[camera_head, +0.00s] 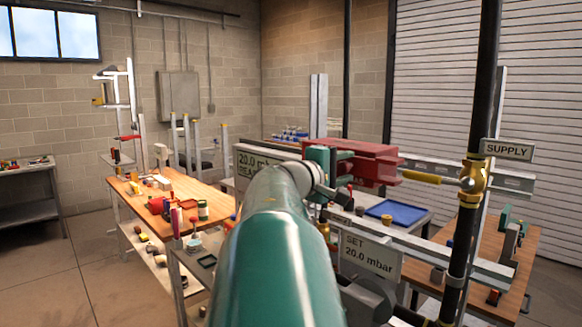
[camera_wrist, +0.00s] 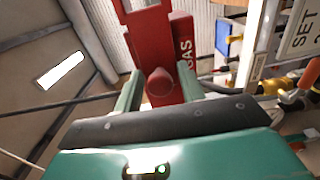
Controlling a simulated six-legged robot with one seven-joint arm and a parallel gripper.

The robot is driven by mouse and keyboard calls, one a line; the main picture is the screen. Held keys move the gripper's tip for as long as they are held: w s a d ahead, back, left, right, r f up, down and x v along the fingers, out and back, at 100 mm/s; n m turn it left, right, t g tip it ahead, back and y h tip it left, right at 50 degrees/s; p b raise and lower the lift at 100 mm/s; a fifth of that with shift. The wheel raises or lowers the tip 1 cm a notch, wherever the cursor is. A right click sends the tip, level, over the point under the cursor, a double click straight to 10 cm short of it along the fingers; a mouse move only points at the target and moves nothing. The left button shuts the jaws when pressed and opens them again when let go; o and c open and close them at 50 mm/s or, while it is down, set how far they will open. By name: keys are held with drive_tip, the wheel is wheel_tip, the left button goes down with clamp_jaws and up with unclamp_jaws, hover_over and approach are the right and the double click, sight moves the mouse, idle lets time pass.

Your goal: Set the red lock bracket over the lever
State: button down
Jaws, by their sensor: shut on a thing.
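The red lock bracket (camera_head: 375,162), with white "GAS" lettering, is held in front of my green arm in the head view. My gripper (camera_head: 335,163) is shut on it at its left part. In the wrist view the bracket (camera_wrist: 160,40) stands between the two green fingers of my gripper (camera_wrist: 160,92). The yellow lever (camera_head: 422,177) sticks out leftward from the brass valve (camera_head: 473,184) on the black pipe. The lever's left end lies close to the bracket's right end. I cannot tell whether they touch or overlap.
A "SUPPLY" sign (camera_head: 508,149) is beside the pipe (camera_head: 463,245). A "SET 20.0 mbar" sign (camera_head: 370,256) hangs below the bracket. A metal rail (camera_head: 440,255) crosses there. A cluttered wooden bench (camera_head: 185,205) stands left, and a blue tray (camera_head: 396,212) lies behind.

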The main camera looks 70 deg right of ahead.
sight(364, 168)
drive_tip(key=s, duration=0.1)
drive_tip(key=s+a, duration=0.1)
drive_tip(key=s, duration=0.1)
drive_tip(key=shift+s+a, duration=0.1)
drive_tip(key=shift+a, duration=0.15)
drive_tip(key=c, duration=1.2)
unclamp_jaws()
